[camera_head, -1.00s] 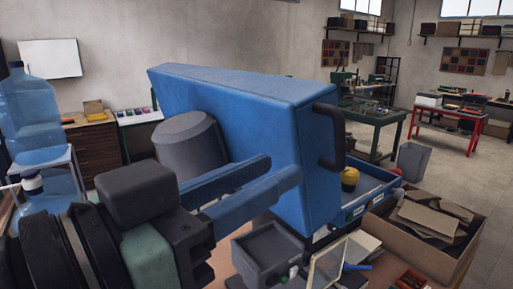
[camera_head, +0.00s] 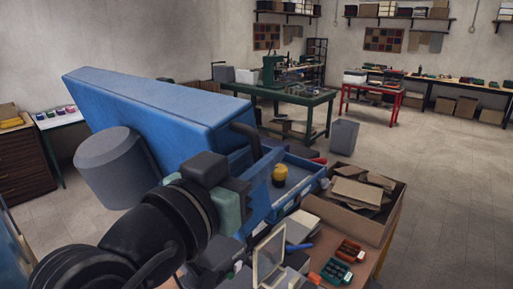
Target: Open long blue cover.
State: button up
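The long blue cover (camera_head: 150,108) is a big box-like blue shape in the left middle of the head view. A dark handle (camera_head: 246,132) is on its right end, and a grey cylinder (camera_head: 108,170) sits against its near side.
A blue tray (camera_head: 312,180) with a yellow object (camera_head: 280,173) lies beyond my gripper. A cardboard box (camera_head: 340,222) with flat scraps stands to its right, near small red trays (camera_head: 349,250). A green workbench (camera_head: 320,98) is behind. The floor at right is clear.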

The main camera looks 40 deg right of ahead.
grip_shut()
dwell(1.4)
